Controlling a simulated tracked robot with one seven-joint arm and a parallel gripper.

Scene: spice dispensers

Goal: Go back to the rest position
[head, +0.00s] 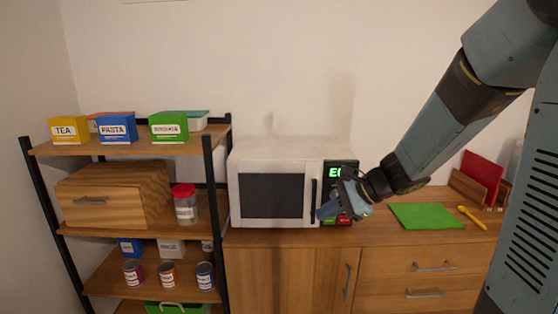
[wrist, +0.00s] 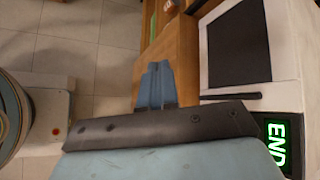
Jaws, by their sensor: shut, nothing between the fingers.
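My gripper (head: 326,210) is in front of the right side of the white microwave (head: 236,190), near its control panel. It covers part of the panel. Its blue fingers are together and empty in the wrist view (wrist: 155,86). The microwave door is closed, and its display (head: 335,172) glows green; it reads "END" in the wrist view (wrist: 277,143). From the head view I cannot tell whether the fingertips touch the panel. My arm reaches in from the upper right.
A shelf (head: 85,148) at left holds boxes, a wooden bread box (head: 125,195), a red-lidded jar (head: 185,205) and several cans.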

